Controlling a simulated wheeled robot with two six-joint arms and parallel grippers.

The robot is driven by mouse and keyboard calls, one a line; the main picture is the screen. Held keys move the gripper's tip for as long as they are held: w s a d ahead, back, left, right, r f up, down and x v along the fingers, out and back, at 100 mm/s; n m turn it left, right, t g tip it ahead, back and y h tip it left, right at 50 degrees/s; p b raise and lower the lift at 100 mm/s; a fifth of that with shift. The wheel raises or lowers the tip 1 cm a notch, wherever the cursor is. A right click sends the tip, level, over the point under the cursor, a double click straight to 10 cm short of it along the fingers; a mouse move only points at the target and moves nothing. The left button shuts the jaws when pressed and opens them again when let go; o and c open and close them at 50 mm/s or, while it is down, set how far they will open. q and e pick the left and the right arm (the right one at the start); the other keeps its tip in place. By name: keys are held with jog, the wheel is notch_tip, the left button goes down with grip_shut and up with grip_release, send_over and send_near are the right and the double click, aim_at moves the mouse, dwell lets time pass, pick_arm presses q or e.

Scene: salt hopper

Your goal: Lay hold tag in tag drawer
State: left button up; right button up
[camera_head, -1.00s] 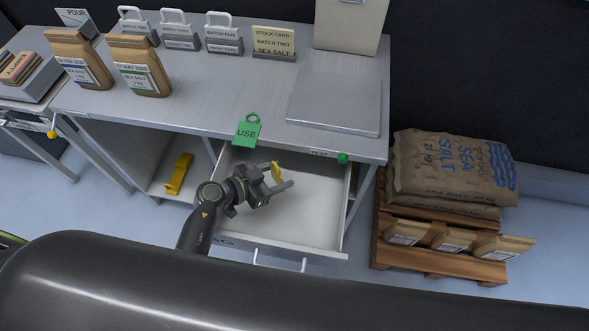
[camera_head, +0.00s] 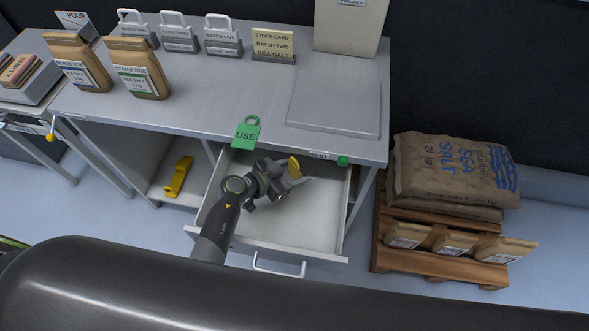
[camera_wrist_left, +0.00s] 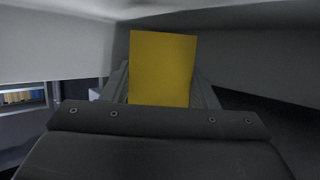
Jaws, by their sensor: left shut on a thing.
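My left gripper (camera_head: 296,181) is shut on a yellow tag, the hold tag (camera_head: 294,167). The tag shows as a plain yellow rectangle between the fingers in the left wrist view (camera_wrist_left: 161,68); no writing on it can be read. The gripper is at the open white tag drawer (camera_head: 305,215), under the bench top, toward the drawer's back right. I cannot tell whether the tag touches the drawer. In the left wrist view, pale and grey walls surround the tag. My right gripper is not in view.
A green USE tag (camera_head: 246,134) hangs at the bench's front edge, above the drawer. A yellow bracket (camera_head: 179,177) lies on the shelf at left. Pouches (camera_head: 138,69) and card stands stand on the bench. Salt sacks (camera_head: 455,170) lie on a pallet at right.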

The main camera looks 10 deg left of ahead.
pick_arm(q)
jog(key=shift+f, duration=0.4)
jog(key=o, duration=0.9)
jog(key=shift+o, duration=0.2)
jog(key=shift+r, duration=0.15)
jog(key=shift+r, duration=0.25)
jog(key=p+v, duration=0.1)
jog(key=v, duration=0.6)
jog(key=shift+s+a+r, duration=0.2)
jog(key=shift+r, duration=0.15)
